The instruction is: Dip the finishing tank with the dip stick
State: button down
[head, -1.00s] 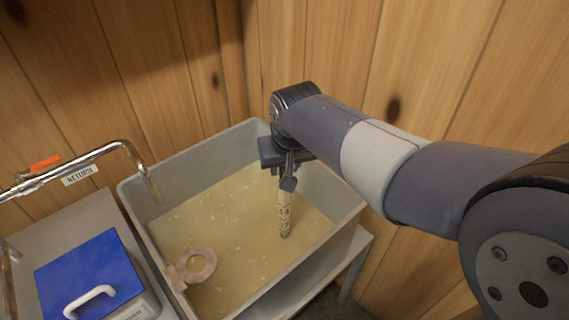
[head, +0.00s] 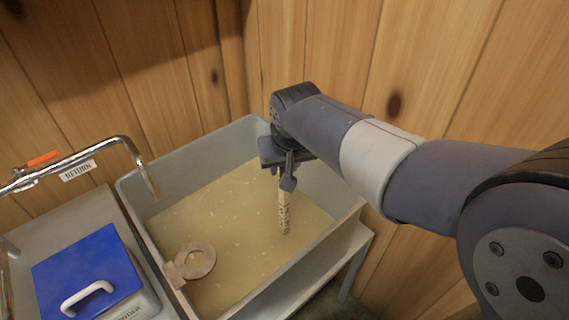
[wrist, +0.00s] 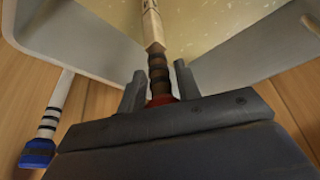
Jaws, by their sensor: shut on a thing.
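The finishing tank (head: 350,215) is a grey open box holding cloudy yellowish liquid, at the centre of the head view. My gripper (head: 288,178) is over its right side, shut on the dip stick (head: 284,212). The stick is pale wood with dark marks and points down. Its lower end meets the liquid surface or lies just under it; the exact depth is hard to tell. In the wrist view, the gripper (wrist: 158,90) holds the dip stick (wrist: 153,27) by its dark banded handle, with a red part near the jaws.
A chrome pipe (head: 85,158) labelled RETURN, with an orange lever, ends over the tank's left wall. A ring-shaped piece (head: 197,262) sits at the near-left edge. A blue lid (head: 88,275) with a white handle is at left. Wooden walls close in behind. A blue-ended rod (wrist: 45,130) shows in the wrist view.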

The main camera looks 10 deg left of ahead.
jog(key=shift+r, duration=0.1)
notch_tip(320, 180, up, 29)
jog(key=p, duration=2.4)
jog(key=shift+f, duration=0.2)
dwell(0.8)
